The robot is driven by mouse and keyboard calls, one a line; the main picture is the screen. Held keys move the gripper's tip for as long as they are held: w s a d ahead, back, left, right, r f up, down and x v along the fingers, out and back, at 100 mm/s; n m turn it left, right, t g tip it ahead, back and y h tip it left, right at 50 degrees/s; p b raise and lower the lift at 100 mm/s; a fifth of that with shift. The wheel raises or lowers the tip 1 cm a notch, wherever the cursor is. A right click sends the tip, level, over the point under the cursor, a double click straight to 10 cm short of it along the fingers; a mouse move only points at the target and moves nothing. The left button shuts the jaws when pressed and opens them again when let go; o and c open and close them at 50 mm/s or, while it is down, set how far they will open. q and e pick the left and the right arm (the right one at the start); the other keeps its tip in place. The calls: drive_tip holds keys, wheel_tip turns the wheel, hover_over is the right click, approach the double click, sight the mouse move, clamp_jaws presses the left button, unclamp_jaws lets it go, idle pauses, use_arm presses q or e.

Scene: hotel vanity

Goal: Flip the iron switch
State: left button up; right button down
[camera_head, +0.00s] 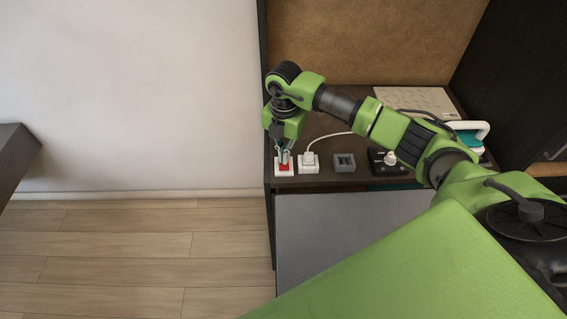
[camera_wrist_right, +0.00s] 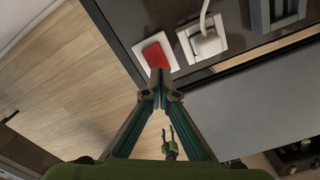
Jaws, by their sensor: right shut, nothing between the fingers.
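The iron switch is a red rocker (camera_head: 284,167) in a white square plate, at the left front corner of the counter. It shows larger in the right wrist view (camera_wrist_right: 155,55). My right gripper (camera_head: 284,154) is shut and empty, pointing down over the switch and covering part of it in the head view. In the wrist view its fingertips (camera_wrist_right: 160,76) meet at the red rocker's lower edge. I cannot tell whether they touch it. A small green and dark forked shape low in the wrist view may be my left gripper (camera_wrist_right: 170,148); its jaws are unclear.
A white socket with a plugged-in cord (camera_head: 308,162) sits right beside the switch. A grey block (camera_head: 344,162) and a black control box (camera_head: 381,162) stand further right. A white-and-teal iron (camera_head: 468,134) is partly behind my arm. Open floor lies left.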

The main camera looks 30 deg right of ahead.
sight(284, 166)
drive_tip(key=shift+s+f+b, duration=0.1)
drive_tip(key=shift+f+b, duration=0.9)
drive_tip(key=shift+f, duration=0.45)
idle(0.5)
drive_tip(key=shift+r+p, duration=0.75)
drive_tip(key=shift+r, duration=0.15)
drive_tip(key=shift+r+p, duration=1.75)
drive_tip(key=shift+r, duration=0.9)
drive_tip(key=shift+f, duration=0.1)
